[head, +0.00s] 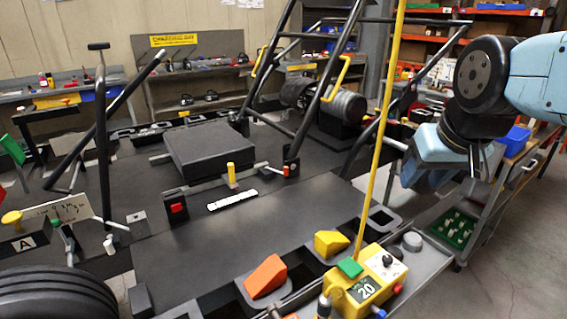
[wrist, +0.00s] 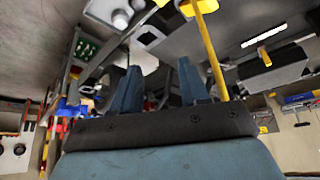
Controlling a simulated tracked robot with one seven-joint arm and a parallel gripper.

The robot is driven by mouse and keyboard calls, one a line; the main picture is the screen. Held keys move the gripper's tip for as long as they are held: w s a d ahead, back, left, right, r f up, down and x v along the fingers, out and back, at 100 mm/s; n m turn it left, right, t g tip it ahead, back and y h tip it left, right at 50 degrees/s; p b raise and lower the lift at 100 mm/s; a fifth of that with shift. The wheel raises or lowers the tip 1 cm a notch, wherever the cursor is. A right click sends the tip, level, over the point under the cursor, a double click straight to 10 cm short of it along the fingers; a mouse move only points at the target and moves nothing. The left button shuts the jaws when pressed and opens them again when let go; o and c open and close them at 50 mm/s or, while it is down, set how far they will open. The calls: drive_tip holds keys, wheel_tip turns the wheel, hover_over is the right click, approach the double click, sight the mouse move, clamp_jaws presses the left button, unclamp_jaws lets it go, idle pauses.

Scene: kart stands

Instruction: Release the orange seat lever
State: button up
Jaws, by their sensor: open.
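The black seat block (head: 210,150) sits on the dark kart deck. In front of it a thin grey bar ends in a small orange-red tip (head: 289,171); I cannot tell for sure that this is the seat lever.
A yellow pole (head: 378,130) rises between my arm and the seat. A yellow control box (head: 367,285), an orange wedge (head: 265,276) and a yellow wedge (head: 331,243) stand in front. Black frame tubes (head: 322,75) rise behind. A grey cart (head: 480,215) stands at right.

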drive_tip(key=shift+d, duration=0.1)
drive_tip(key=w+a+r+g, duration=0.1)
drive_tip(key=w+a+r, duration=0.1)
drive_tip(key=w, duration=0.5)
drive_tip(key=w+a+r+g, duration=0.1)
drive_tip(key=w+r, duration=0.2)
drive_tip(key=w, duration=0.3)
drive_tip(key=n+g, duration=0.2)
drive_tip(key=g, duration=0.2)
hover_over(286, 167)
wheel_tip(286, 167, down, 16)
wheel_tip(286, 167, down, 14)
drive_tip(key=shift+w+r, duration=0.1)
drive_tip(key=shift+r, duration=0.15)
drive_tip(key=shift+c, duration=0.2)
